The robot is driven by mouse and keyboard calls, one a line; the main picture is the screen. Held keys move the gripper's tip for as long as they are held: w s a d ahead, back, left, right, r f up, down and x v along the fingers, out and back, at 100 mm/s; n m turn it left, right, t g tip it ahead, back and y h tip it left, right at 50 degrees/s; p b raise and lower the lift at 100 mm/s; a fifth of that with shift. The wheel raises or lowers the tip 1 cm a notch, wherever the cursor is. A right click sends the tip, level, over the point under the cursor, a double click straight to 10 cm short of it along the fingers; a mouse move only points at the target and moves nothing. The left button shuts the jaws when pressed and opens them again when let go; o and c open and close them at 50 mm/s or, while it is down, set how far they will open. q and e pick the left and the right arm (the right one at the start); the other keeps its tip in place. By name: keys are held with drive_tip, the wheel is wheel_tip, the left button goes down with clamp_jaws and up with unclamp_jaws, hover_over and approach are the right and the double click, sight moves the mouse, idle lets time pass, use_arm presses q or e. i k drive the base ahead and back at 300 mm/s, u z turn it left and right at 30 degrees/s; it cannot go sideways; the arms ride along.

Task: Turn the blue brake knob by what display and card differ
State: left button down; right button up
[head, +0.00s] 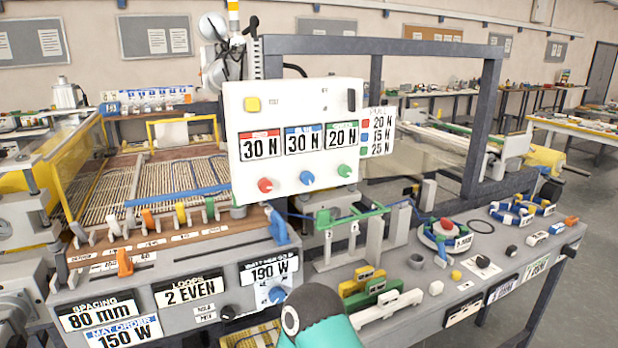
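The blue brake knob (306,178) sits low on the white panel (290,95), between a red knob (265,185) and a green knob (344,170). Above it, the blue-topped display (304,139) reads 30 N. The red-topped display (260,146) reads 30 N and the green-topped one (342,134) reads 20 N. The PULL card (379,115) at the panel's right reads 20 N beside red, 15 N beside blue and 25 N beside green. Neither gripper shows. Nothing touches the blue knob.
A teal arm part of mine shows at the bottom centre. The grey console (190,325) below carries more displays and another blue knob (277,295). A green-topped stand (350,217) is below the panel. Small parts crowd the right bench (400,330).

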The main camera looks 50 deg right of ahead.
sight(307, 178)
drive_tip(key=z, duration=0.1)
drive_tip(key=k, duration=1.05)
drive_tip(key=z, duration=0.65)
drive_tip(key=i, duration=0.85)
drive_tip(key=z, duration=0.1)
